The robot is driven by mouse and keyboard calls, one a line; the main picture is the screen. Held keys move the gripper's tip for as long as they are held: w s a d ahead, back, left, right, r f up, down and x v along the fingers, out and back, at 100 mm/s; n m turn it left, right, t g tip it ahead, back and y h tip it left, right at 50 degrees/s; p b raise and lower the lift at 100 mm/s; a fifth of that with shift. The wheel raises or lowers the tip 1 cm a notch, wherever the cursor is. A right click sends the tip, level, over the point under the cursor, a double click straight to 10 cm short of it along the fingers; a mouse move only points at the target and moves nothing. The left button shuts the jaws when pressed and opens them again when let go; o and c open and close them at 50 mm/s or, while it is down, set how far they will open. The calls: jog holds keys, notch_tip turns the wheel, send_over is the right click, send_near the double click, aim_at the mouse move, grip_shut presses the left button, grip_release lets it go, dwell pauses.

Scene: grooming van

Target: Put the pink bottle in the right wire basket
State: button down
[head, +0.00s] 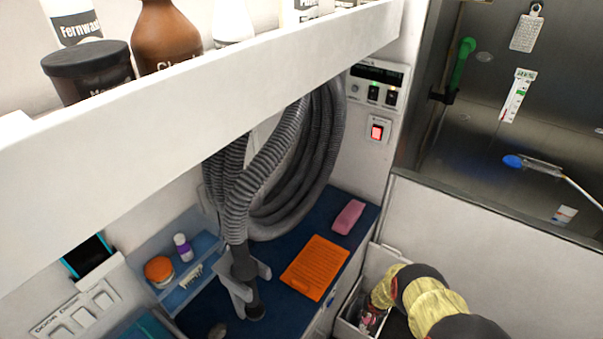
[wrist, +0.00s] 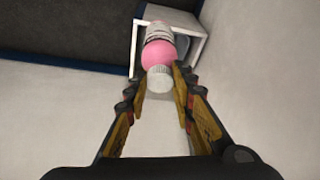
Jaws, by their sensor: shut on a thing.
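The pink bottle (wrist: 158,52) has a white ribbed cap and a pale printed body. In the wrist view it lies between the fingertips of my gripper (wrist: 158,80), which is shut on it near the cap. The bottle's far end overlaps a white open-topped basket or bin (wrist: 201,45); I cannot tell whether the bottle is inside it or above it. In the head view a light-walled bin (head: 345,328) stands beside the blue counter, and my gripper (head: 372,318) is at it. The bottle is not clear there, and no wire mesh can be made out.
An orange mat (head: 315,267) and a pink block (head: 348,217) lie on the blue counter (head: 345,250). A grey hose (head: 290,190) hangs above it. A white shelf (head: 200,95) with bottles crosses the upper left. A steel tub wall (head: 500,120) stands at right.

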jog(key=w+a+r+n+b, duration=0.1)
jog(key=w+r, duration=0.1)
jog(key=r, duration=0.6)
jog(key=w+a+r+b, duration=0.1)
jog(key=w+a+r, duration=0.1)
jog(key=r, duration=0.6)
jog(key=s+a+r+n+b, duration=0.1)
jog(key=s+a+r, duration=0.1)
jog(key=r, duration=0.3)
jog(key=s+a+r+n+b, duration=0.1)
jog(key=s+a+r, duration=0.1)
jog(key=r, duration=0.3)
jog(key=s+a+r+n+y+b, duration=0.1)
jog(key=s+a+r, duration=0.1)
jog(key=r, duration=0.4)
jog(key=shift+s+a, duration=0.3)
jog(key=shift+s, duration=0.05)
